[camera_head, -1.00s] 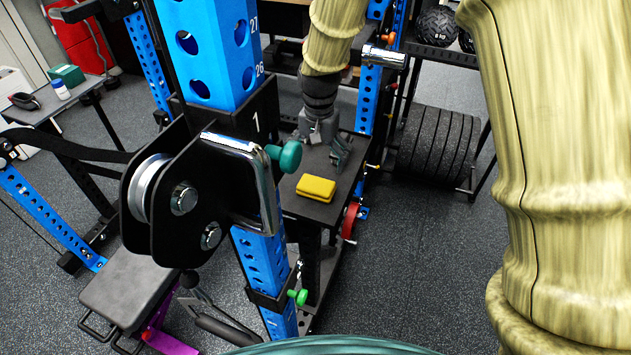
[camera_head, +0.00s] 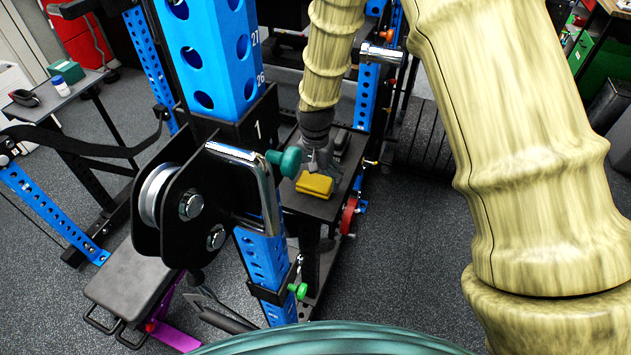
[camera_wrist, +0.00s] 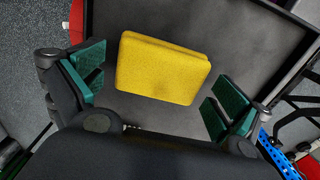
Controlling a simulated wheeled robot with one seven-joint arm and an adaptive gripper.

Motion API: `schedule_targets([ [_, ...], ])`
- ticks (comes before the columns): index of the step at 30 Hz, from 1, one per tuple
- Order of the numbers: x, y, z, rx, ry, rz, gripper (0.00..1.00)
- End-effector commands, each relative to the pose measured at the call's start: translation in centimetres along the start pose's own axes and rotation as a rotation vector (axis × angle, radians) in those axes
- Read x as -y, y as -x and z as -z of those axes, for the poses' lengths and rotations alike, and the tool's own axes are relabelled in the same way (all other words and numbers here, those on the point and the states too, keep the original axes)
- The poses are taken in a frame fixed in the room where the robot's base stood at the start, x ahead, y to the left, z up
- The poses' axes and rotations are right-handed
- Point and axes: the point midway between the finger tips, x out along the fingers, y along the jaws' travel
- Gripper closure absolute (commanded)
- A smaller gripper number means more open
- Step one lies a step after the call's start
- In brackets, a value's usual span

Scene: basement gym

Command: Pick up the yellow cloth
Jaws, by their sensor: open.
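The yellow cloth (camera_head: 315,185) is a folded, flat block lying on a small dark table (camera_head: 345,190) beside the blue rack post. In the wrist view the cloth (camera_wrist: 163,68) lies on the dark top, ahead of and between the two green-padded fingers. My gripper (camera_wrist: 160,95) is open, with one finger to each side and clear space between each pad and the cloth. In the head view my gripper (camera_head: 325,160) hangs just behind and above the cloth; its fingers are partly hard to make out there.
A blue rack post (camera_head: 215,60) with a black pulley bracket (camera_head: 190,205) stands close in front and left of the table. A black bench (camera_head: 135,285) is at lower left. Weight plates (camera_head: 425,140) stand behind right. Dark floor (camera_head: 400,260) is open to the right.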

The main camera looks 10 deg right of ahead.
Motion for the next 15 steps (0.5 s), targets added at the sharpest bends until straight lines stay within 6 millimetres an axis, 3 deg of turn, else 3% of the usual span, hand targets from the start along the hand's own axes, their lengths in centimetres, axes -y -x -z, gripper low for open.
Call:
schedule_targets([
  [6,-0.01,-1.17,-0.01,0.000,0.000,0.000,0.00],
  [14,0.00,-1.28,0.00,-0.001,0.000,0.000,0.00],
  [15,0.00,-1.28,0.00,-0.001,0.000,0.000,0.07],
])
